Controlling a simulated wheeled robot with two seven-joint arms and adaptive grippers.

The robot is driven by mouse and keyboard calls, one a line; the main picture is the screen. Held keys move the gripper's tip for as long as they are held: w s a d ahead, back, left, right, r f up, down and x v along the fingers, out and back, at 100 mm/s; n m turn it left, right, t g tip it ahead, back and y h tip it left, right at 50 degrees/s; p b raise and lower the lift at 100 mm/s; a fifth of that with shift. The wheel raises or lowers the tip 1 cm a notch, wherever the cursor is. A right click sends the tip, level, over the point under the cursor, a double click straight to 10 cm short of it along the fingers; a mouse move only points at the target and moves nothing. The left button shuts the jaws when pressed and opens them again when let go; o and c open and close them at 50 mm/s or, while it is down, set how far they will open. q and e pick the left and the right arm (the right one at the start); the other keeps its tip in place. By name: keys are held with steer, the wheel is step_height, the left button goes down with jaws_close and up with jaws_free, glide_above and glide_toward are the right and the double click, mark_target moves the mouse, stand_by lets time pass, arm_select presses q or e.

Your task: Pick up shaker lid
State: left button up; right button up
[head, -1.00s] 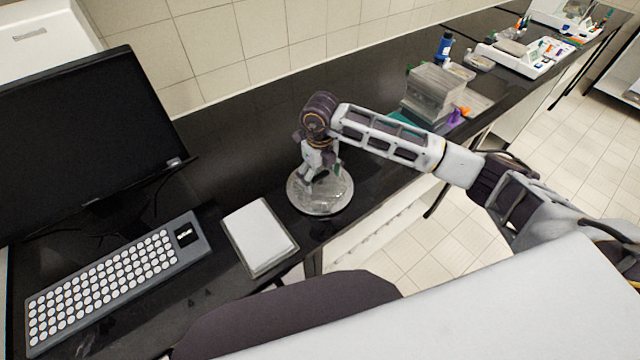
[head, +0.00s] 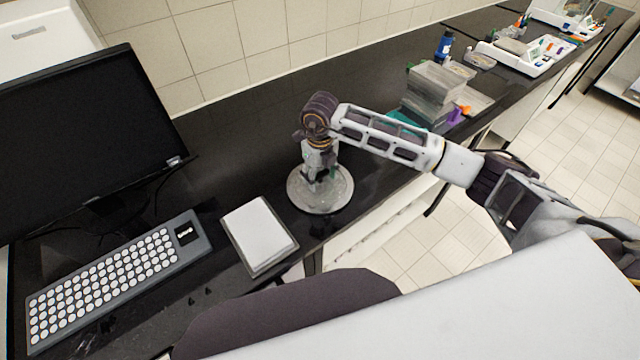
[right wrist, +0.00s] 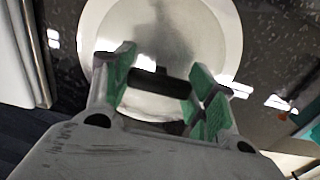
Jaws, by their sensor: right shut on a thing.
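The shaker lid (head: 327,201) is a round, shiny metal disc on the black bench in the head view. It also fills the upper middle of the right wrist view (right wrist: 206,38). My right gripper (head: 314,181) points down over the middle of the lid. In the right wrist view its green-padded fingers (right wrist: 158,90) stand either side of a dark handle at the lid's centre, shut on it. The fingers hide part of the handle. The lid looks level, and I cannot tell whether it touches the bench. My left gripper is not in view.
A white-topped flat box (head: 259,235) lies left of the lid, with a keyboard (head: 115,275) and monitor (head: 85,140) farther left. Clear stacked containers (head: 434,92) stand to the right beyond my forearm. Bare bench (head: 240,135) lies behind the lid.

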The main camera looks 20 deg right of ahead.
mark_target(320, 174)
steer(key=shift+r, duration=0.2)
steer(key=shift+r+b, duration=0.9)
steer(key=shift+r, duration=3.95)
steer(key=shift+s+f, duration=0.1)
steer(key=shift+s, duration=0.05)
